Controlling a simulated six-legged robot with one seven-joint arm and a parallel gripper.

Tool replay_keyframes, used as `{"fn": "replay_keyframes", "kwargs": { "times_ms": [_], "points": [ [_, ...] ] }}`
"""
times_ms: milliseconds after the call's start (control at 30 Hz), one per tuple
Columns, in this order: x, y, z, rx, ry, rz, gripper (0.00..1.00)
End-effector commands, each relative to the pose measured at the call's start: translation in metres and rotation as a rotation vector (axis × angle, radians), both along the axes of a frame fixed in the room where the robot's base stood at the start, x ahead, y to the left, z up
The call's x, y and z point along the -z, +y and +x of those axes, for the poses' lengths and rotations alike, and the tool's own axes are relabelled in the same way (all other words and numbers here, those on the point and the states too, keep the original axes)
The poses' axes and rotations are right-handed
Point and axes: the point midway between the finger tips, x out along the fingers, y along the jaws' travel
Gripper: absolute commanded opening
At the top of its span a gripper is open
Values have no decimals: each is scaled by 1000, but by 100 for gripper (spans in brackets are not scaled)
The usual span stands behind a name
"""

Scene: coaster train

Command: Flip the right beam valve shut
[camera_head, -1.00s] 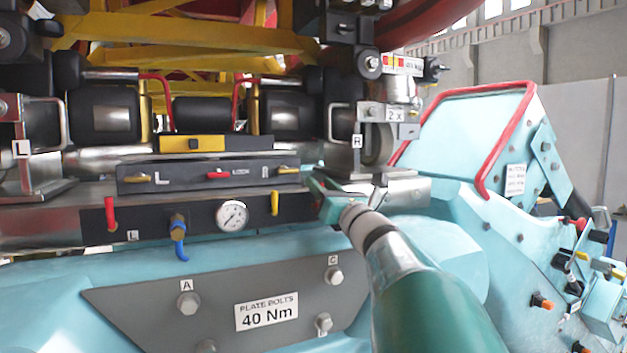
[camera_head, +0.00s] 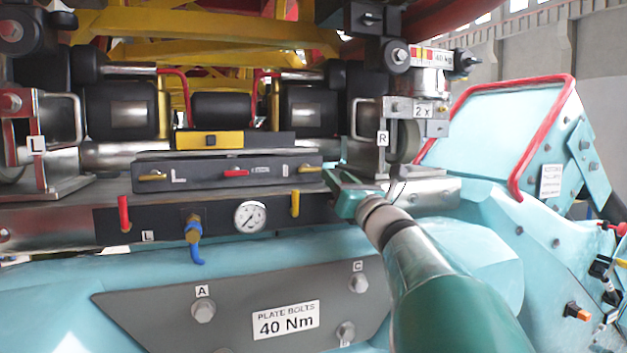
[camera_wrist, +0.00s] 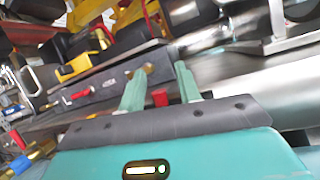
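The dark beam panel (camera_head: 170,226) carries an upright red lever (camera_head: 124,213) beside an L label and an upright yellow lever (camera_head: 295,203) right of the gauge. My gripper (camera_head: 338,180) is at the panel's right end, right of the yellow lever, and covers that end in the head view. In the wrist view my gripper (camera_wrist: 160,82) has its two fingers apart. A red piece (camera_wrist: 160,97) shows in the gap between them, possibly the right valve's lever. I cannot tell whether a finger touches it, or its full position.
Above the panel is a lock bar (camera_head: 210,176) with yellow and red handles. A pressure gauge (camera_head: 250,216) and a blue hose (camera_head: 196,254) are left of my gripper. A metal block labelled R (camera_head: 383,140) stands close above it. A bolted plate (camera_head: 230,300) is below.

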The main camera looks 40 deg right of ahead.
Motion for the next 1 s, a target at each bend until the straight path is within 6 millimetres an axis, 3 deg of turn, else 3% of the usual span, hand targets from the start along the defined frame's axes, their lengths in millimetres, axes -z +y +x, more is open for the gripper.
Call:
{"fn": "replay_keyframes", "kwargs": {
  "times_ms": [33,167,200,967,1000],
  "points": [
    [0,0,0,0,-1,0,28],
    [0,0,0,-1,-1,0,2],
    [0,0,0,-1,0,0,0],
    [1,9,6,-3,46,-153,0],
    [1,9,6,-3,46,-153,14]
  ]
}}
